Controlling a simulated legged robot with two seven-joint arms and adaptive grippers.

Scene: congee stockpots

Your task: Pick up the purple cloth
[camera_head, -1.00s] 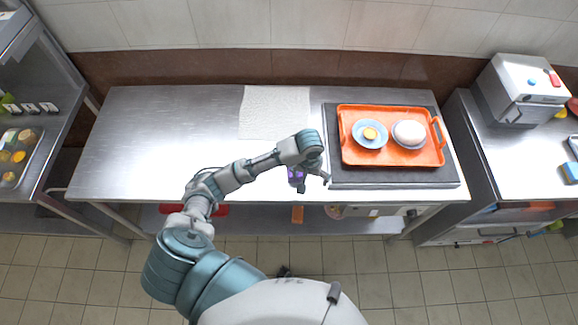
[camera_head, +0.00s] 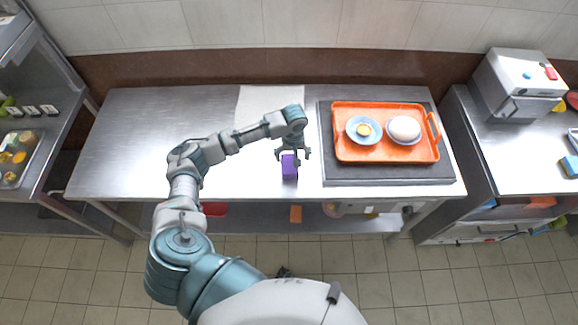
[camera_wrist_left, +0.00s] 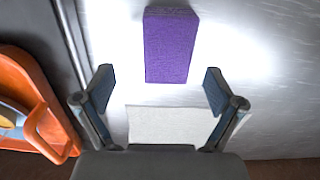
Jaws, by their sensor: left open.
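The purple cloth (camera_head: 289,168) is a folded, block-like piece lying on the steel table near its front edge. In the left wrist view the purple cloth (camera_wrist_left: 170,46) lies just beyond the fingertips, roughly midway between them. My left gripper (camera_head: 293,154) is open above the table, at the cloth's far end in the head view. In the wrist view the open left gripper (camera_wrist_left: 159,80) has its two fingers wide apart with nothing between them but table and white cloth. My right gripper is not in view.
An orange tray (camera_head: 385,156) with a blue plate (camera_head: 354,138) and a white round item (camera_head: 404,128) sits on a dark mat (camera_head: 395,180) to the right. A white cloth (camera_head: 262,98) lies behind the gripper. The table's left half (camera_head: 130,150) is clear.

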